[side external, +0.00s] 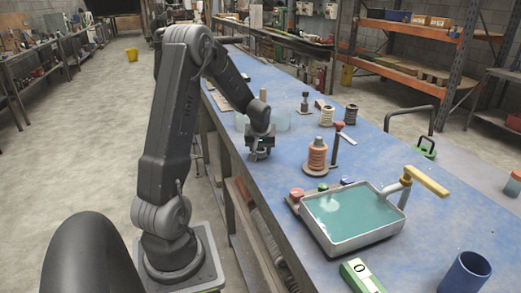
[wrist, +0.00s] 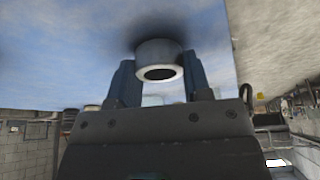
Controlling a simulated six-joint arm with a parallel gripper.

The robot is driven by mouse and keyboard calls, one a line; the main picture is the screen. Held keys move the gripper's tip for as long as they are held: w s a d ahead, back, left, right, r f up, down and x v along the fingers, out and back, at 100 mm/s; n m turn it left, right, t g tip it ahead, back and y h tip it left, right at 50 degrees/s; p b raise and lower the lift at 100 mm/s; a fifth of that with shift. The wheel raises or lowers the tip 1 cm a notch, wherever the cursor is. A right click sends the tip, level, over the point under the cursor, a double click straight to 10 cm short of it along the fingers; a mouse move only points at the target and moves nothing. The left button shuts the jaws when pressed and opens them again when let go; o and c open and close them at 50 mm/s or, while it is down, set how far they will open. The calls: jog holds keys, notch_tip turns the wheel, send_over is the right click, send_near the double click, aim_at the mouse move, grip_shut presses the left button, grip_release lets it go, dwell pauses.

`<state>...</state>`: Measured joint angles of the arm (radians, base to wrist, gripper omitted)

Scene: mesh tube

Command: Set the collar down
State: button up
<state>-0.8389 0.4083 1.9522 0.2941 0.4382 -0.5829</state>
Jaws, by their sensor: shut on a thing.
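The collar (wrist: 157,50), a short grey-white ring with a dark hole, sits between my gripper's two blue-grey fingers in the wrist view. My gripper (wrist: 158,78) is shut on it, with one finger on each side. A dark shadow lies on the blue table around the collar, so it is close to the surface. I cannot tell whether it touches. In the side view my gripper (side external: 260,153) points down low over the left edge of the blue table (side external: 292,160); the collar is too small and dark to make out there.
Clear containers (side external: 279,121) stand just behind my gripper. An orange spool (side external: 317,157) and a tray of green liquid (side external: 352,216) with a tap stand to the right. A blue cup (side external: 466,274) is at the front right. The table's left edge is close to my gripper.

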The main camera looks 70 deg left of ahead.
jog(key=shift+f, duration=0.15)
jog(key=o, duration=1)
jog(key=v, duration=1.2)
jog(key=d+r+m+t+h, duration=0.1)
jog(key=d+r+m, duration=0.2)
jog(key=d, duration=0.6)
jog(key=d+r+m+t, duration=0.1)
jog(key=d+r+m, duration=0.15)
jog(key=d, duration=0.65)
jog(key=s+d+m+h, duration=0.1)
jog(key=s+d+m, duration=0.1)
jog(key=s+d, duration=0.1)
jog(key=s+d+m+t+h, duration=0.1)
jog(key=s+d+m, duration=0.2)
jog(key=d, duration=0.3)
jog(key=s+d+m+h, duration=0.1)
jog(key=s+d+m, duration=0.2)
jog(key=d, duration=0.2)
jog(key=shift+s+d+r+t, duration=0.2)
jog(key=shift+s+d+t, duration=0.05)
jog(key=shift+s+t, duration=0.15)
